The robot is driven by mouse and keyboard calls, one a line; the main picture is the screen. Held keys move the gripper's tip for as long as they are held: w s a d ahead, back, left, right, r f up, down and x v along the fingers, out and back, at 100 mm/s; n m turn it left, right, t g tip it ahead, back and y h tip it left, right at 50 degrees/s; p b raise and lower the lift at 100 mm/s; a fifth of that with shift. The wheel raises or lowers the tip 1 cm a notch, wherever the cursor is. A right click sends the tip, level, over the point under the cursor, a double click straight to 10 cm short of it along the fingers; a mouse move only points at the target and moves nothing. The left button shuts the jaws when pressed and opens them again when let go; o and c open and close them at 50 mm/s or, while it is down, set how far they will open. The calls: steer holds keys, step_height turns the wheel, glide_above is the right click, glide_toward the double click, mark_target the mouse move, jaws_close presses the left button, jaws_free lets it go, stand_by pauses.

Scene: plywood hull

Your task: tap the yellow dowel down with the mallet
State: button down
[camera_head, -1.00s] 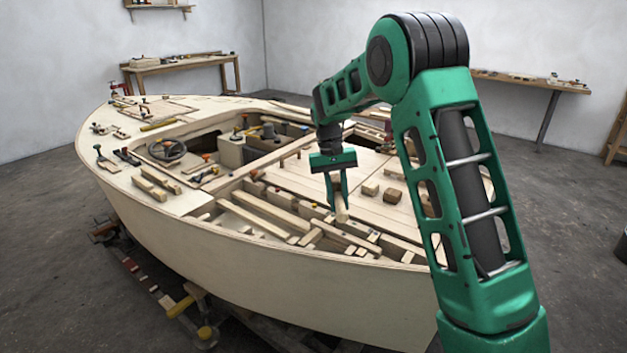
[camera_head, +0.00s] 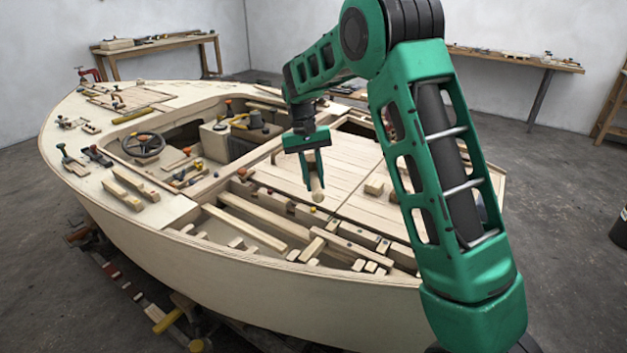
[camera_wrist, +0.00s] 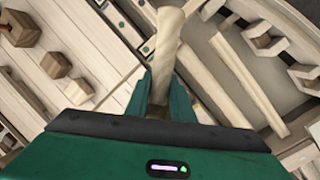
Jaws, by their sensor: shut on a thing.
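My gripper (camera_head: 312,185) is shut on a pale wooden piece (camera_head: 317,190), which I take to be the mallet. It hangs above the boat's open framing, beside the planked deck. In the wrist view the mallet (camera_wrist: 163,45) shows as a pale, rounded, slightly tapered length of wood extending out from between the green fingers (camera_wrist: 160,98). Its head cannot be made out clearly. I cannot pick out the yellow dowel with certainty in either view. Small coloured pegs, one of them orange (camera_head: 243,172), stand along the framing to the left of my gripper.
The plywood hull (camera_head: 200,245) fills the middle, with long beams (camera_head: 245,222) and several small blocks in its open bays. A wooden block (camera_head: 373,187) sits on the deck right of my gripper. A steering wheel (camera_head: 143,145) and tools lie farther left.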

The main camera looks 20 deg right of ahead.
mark_target(315, 187)
steer(key=shift+d, duration=0.4)
steer(key=shift+s+r, duration=0.25)
steer(key=shift+s, duration=0.1)
steer(key=shift+m, duration=0.4)
steer(key=s, duration=0.1)
steer(key=s+a+r, duration=0.1)
steer(key=s, duration=0.1)
steer(key=s+a+r, duration=0.1)
steer(key=shift+s+a+r, duration=0.15)
steer(key=shift+a+r, duration=0.05)
steer(key=shift+a, duration=0.05)
steer(key=shift+s+a, duration=0.15)
steer(key=shift+s, duration=0.15)
steer(key=shift+w+a+x, duration=0.1)
steer(key=shift+w+x, duration=0.05)
steer(key=shift+x, duration=0.7)
steer(key=shift+w+a+x, duration=0.1)
steer(key=shift+w+x, duration=0.1)
steer(key=shift+x, duration=0.65)
steer(key=shift+w+a+x, duration=0.1)
steer(key=shift+w+x, duration=0.05)
steer(key=shift+x, duration=0.65)
steer(key=shift+f, duration=0.2)
steer(key=shift+s+a+r, duration=0.1)
steer(key=shift+s+r, duration=0.05)
